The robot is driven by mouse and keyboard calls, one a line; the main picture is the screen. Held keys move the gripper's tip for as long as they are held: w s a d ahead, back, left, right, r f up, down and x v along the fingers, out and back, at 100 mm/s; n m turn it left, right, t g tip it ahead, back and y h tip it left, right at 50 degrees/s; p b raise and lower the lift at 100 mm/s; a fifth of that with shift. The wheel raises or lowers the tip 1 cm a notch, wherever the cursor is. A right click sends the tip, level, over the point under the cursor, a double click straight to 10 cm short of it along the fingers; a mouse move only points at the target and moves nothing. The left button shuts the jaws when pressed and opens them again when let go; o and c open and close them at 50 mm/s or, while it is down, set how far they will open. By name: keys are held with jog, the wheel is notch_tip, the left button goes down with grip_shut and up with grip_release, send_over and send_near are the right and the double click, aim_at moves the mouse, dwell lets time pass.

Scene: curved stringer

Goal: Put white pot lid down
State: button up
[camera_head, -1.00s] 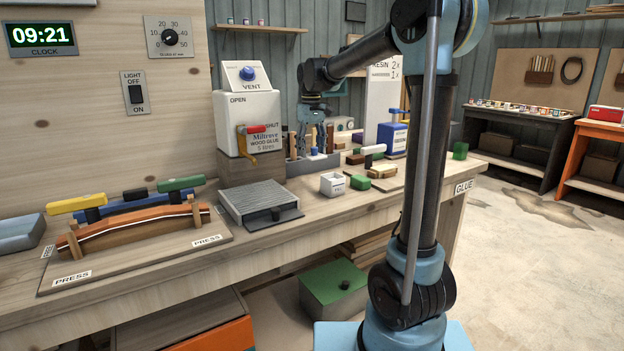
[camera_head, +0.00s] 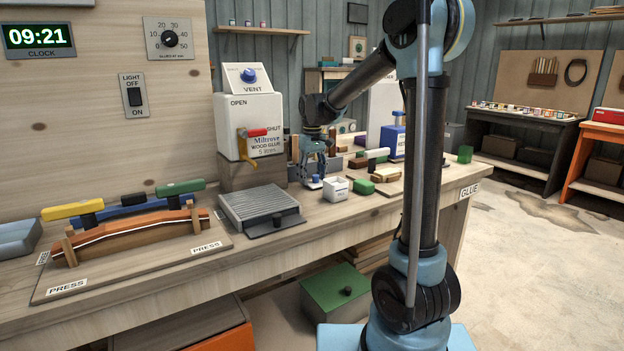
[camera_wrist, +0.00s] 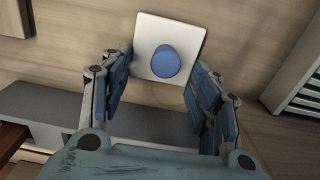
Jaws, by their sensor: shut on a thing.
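The white pot lid (camera_wrist: 167,60) is a square white plate with a round blue knob (camera_wrist: 165,61). In the wrist view it lies between the fingertips of my gripper (camera_wrist: 160,75). In the head view my gripper (camera_head: 314,175) points down, shut on the lid, low over the bench beside the white pot. I cannot tell whether the lid touches the bench top. The small white pot (camera_head: 336,189) stands uncovered on the bench, just right of my gripper.
A grey ribbed plate (camera_head: 260,207) lies on the bench to the left. The glue dispenser (camera_head: 252,125) stands behind it. Bare bench (camera_head: 330,220) shows in front of the pot.

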jog(key=shift+f, duration=0.25)
jog(key=o, duration=0.8)
jog(key=shift+s+f, duration=0.1)
jog(key=shift+c, duration=0.2)
